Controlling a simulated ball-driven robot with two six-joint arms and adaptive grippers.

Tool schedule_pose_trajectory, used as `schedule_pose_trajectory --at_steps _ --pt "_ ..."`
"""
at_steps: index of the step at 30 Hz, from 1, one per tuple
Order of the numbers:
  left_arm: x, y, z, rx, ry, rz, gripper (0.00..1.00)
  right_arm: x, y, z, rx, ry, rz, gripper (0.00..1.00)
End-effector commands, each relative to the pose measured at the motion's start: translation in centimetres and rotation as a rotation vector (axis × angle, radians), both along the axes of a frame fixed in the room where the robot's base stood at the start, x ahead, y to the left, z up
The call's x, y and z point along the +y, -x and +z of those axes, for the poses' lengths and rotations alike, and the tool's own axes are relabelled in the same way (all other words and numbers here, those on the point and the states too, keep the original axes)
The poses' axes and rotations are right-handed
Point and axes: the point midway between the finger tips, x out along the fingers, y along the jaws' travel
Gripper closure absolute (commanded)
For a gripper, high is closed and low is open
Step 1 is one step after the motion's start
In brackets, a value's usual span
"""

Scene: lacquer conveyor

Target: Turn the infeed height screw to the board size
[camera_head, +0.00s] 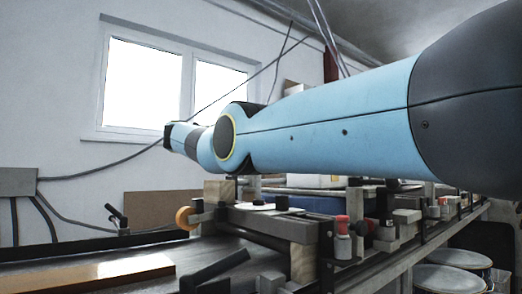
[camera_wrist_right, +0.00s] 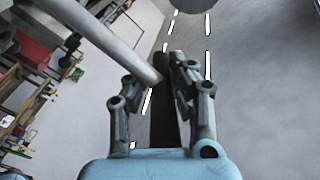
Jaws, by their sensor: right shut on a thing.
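My right arm crosses the head view from the right. Its gripper is hidden there, beyond the wrist. In the right wrist view my right gripper (camera_wrist_right: 168,78) is shut on a long dark bar (camera_wrist_right: 164,118) that runs between its fingers. A grey rod (camera_wrist_right: 100,35) comes from the upper left and ends at the bar, over the left finger; I cannot tell whether they are joined. I cannot pick out the infeed height screw for certain. An orange round knob (camera_head: 184,218) sits on the conveyor's near left end, and a red-topped knob (camera_head: 342,224) stands further right. My left gripper is not in view.
The conveyor frame (camera_head: 390,264) runs back to the right. A brown board (camera_head: 105,272) lies on the dark table at the lower left. Drums (camera_head: 452,280) stand beneath on the right. The wrist view shows open floor (camera_wrist_right: 255,100) with white dashed lines.

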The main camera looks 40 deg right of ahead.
Motion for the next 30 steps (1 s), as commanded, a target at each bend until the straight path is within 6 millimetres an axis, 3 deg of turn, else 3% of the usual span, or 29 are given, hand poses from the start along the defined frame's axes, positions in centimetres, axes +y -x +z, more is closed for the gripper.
schedule_pose_trajectory --at_steps 11,12,16,25,30 --pt "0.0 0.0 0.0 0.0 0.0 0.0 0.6 0.0 -0.1 0.5 -0.008 0.005 0.006 1.0" --pt "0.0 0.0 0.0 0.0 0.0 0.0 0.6 0.0 -0.1 0.5 -0.008 0.005 0.006 0.76" --pt "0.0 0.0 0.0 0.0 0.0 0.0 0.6 0.0 -0.1 0.5 -0.007 0.006 0.006 0.59" --pt "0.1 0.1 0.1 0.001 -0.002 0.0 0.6 0.0 -0.1 0.7 -0.008 0.006 0.007 0.58" --pt "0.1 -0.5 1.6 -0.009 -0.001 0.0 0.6 0.0 0.0 1.1 -0.011 0.007 0.019 0.58"
